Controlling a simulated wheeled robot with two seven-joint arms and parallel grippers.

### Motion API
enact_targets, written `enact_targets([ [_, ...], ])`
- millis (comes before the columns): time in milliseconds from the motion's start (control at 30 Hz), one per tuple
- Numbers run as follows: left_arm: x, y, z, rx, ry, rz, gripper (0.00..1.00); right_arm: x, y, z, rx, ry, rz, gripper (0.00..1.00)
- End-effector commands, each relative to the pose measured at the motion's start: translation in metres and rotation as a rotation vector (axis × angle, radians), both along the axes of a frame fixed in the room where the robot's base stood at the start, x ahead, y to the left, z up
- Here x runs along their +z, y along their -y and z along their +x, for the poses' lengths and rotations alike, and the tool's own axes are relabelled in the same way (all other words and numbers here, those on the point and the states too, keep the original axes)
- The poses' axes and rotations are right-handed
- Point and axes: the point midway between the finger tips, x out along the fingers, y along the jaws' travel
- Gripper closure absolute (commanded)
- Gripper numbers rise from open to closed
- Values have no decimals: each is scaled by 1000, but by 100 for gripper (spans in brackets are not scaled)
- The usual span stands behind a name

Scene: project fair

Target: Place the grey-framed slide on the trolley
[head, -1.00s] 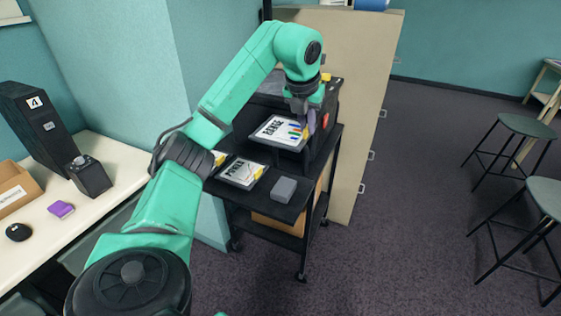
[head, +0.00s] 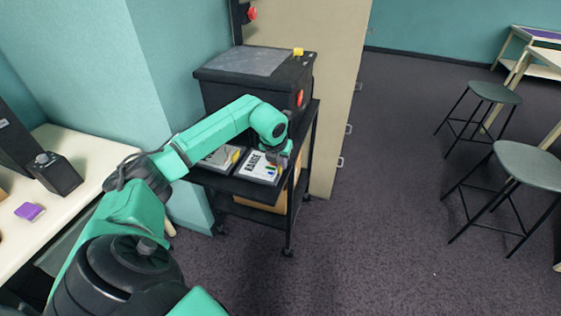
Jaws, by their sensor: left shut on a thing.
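My left gripper (head: 281,162) is shut on the right edge of the grey-framed slide (head: 258,168), a flat panel with a white face, dark lettering and small coloured marks. The slide is over the front right of the black trolley's top (head: 222,184), low and close to it; I cannot tell whether it touches. A second slide (head: 221,158) with a yellow corner lies on the trolley to its left, partly behind my arm. My right gripper is not in view.
A black machine (head: 250,75) with a red button stands at the back of the trolley. A beige panel (head: 340,90) stands behind it. A white bench (head: 90,160) is at the left. Stools (head: 530,165) stand at the right, with open floor between.

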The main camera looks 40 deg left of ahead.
Motion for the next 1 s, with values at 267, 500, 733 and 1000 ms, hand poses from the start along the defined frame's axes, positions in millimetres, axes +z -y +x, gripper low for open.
enact_targets([
  [267,-3,0,0,0,-1,0,58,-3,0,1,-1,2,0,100],
  [500,-3,0,0,0,-1,1,58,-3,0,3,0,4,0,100],
  [733,15,1,-5,-1,3,3,58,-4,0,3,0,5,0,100],
  [1000,82,11,-32,-1,4,3,58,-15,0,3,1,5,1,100],
])
